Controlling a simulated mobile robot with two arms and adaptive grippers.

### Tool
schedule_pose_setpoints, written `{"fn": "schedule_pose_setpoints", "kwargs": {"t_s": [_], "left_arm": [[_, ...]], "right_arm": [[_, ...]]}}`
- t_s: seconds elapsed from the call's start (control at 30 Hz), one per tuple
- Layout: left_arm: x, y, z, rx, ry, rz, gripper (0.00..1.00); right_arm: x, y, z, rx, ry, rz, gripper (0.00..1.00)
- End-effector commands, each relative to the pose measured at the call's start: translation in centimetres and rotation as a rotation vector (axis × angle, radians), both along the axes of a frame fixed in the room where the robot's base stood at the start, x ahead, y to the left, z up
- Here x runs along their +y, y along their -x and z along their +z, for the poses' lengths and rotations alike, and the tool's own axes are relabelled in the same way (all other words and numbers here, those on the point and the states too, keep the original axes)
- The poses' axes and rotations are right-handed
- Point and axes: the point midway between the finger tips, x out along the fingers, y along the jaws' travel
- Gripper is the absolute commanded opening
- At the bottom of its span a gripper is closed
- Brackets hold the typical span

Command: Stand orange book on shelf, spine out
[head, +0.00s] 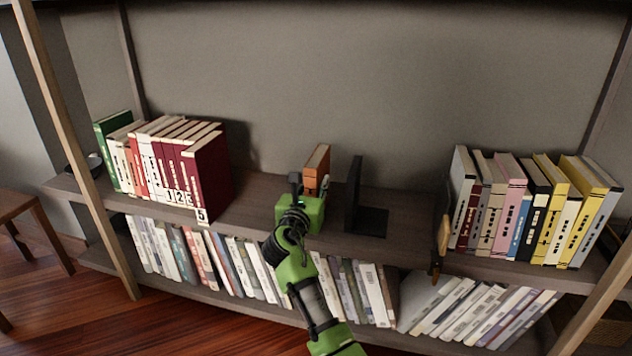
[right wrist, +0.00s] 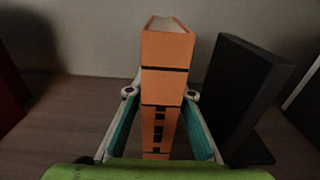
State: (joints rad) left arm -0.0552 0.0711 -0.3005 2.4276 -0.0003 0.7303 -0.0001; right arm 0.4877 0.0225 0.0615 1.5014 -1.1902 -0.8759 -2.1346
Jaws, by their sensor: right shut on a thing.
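The orange book (head: 317,167) stands upright above the upper shelf board (head: 255,205), to the left of a black bookend (head: 353,195). In the right wrist view the book (right wrist: 166,90) shows its orange spine with dark bands toward the camera. My right gripper (head: 312,205) is shut on the book, with one finger on each side of it. It also shows in the right wrist view (right wrist: 163,125). The book's lower end is hidden by the gripper, so I cannot tell whether it touches the board. My left gripper is not in view.
Dark red numbered volumes (head: 205,175) and other books stand at the left. A row of mixed books (head: 510,205) stands at the right. The bookend (right wrist: 240,95) is close to the right finger. Bare board lies left of the book. Lower-shelf books (head: 355,290) fill the level below.

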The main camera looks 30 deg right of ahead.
Motion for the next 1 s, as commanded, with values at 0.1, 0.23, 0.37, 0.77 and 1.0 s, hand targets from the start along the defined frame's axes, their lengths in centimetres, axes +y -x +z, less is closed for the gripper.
{"fn": "schedule_pose_setpoints", "kwargs": {"t_s": [0.1,0.23,0.37,0.77,1.0], "left_arm": [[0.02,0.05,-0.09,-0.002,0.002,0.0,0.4],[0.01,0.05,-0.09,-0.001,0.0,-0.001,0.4],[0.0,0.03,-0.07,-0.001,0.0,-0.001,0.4],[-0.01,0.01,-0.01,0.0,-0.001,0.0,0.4],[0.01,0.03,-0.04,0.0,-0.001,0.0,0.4]], "right_arm": [[0.01,-0.03,0.28,-0.005,0.004,0.001,0.0],[0.02,-0.04,0.27,-0.005,0.004,0.001,0.0],[0.02,-0.04,0.22,-0.005,0.004,0.001,0.0],[0.02,-0.04,-0.15,-0.003,0.004,0.001,0.41],[0.03,0.01,-0.67,0.004,-0.003,0.0,0.41]]}}
